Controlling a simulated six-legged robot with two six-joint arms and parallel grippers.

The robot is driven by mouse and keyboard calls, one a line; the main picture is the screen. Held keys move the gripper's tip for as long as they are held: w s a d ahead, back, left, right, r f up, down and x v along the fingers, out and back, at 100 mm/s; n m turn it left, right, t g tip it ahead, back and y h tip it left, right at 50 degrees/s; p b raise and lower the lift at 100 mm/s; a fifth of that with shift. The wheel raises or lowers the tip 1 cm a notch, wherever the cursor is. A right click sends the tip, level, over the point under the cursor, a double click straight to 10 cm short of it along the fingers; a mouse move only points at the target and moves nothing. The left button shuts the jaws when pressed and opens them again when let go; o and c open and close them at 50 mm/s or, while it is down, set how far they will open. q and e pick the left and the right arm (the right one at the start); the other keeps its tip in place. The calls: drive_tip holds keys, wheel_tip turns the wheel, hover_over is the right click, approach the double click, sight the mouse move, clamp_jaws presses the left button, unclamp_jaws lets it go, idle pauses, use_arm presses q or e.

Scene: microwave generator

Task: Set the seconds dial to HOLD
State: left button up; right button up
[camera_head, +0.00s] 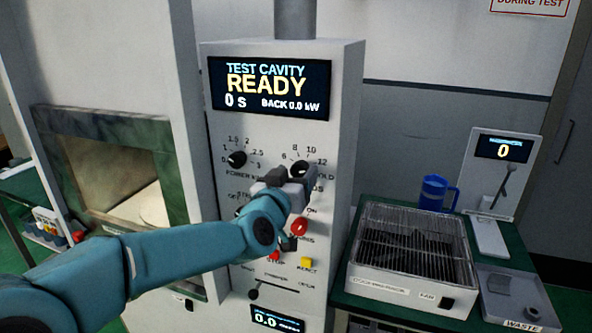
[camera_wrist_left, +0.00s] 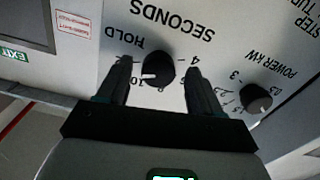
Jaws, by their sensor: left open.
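The seconds dial (camera_wrist_left: 158,67) is a round black knob with a white pointer line, seen upside down in the left wrist view. Its pointer lies toward the lower left, near the 10 and 12 marks; the exact mark is hard to read. The HOLD label (camera_wrist_left: 125,38) is printed at its upper left. In the head view the dial (camera_head: 300,168) is partly hidden by my left gripper (camera_head: 289,182). My left gripper (camera_wrist_left: 160,76) is open, one finger on each side of the dial; I cannot tell whether they touch it. My right gripper is not in view.
The power dial (camera_head: 237,158) is left of the seconds dial. A red button (camera_head: 299,226) and yellow button (camera_head: 307,263) sit below my gripper. The display (camera_head: 270,84) reads READY, 0 s. The open cavity (camera_head: 140,190) is left; a wire-rack tray (camera_head: 412,250) is right.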

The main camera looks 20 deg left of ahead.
use_arm(q)
drive_tip(key=shift+w+d, duration=0.1)
drive_tip(key=shift+w, duration=0.2)
drive_tip(key=c, duration=1.1)
drive_tip(key=shift+m, duration=0.3)
drive_tip(key=m+p, duration=0.2)
drive_tip(key=m, duration=0.1)
drive_tip(key=shift+r+m, duration=0.1)
drive_tip(key=shift+m, duration=0.2)
drive_tip(key=m+p, duration=0.1)
drive_tip(key=m, duration=0.3)
drive_tip(key=shift+m, duration=0.3)
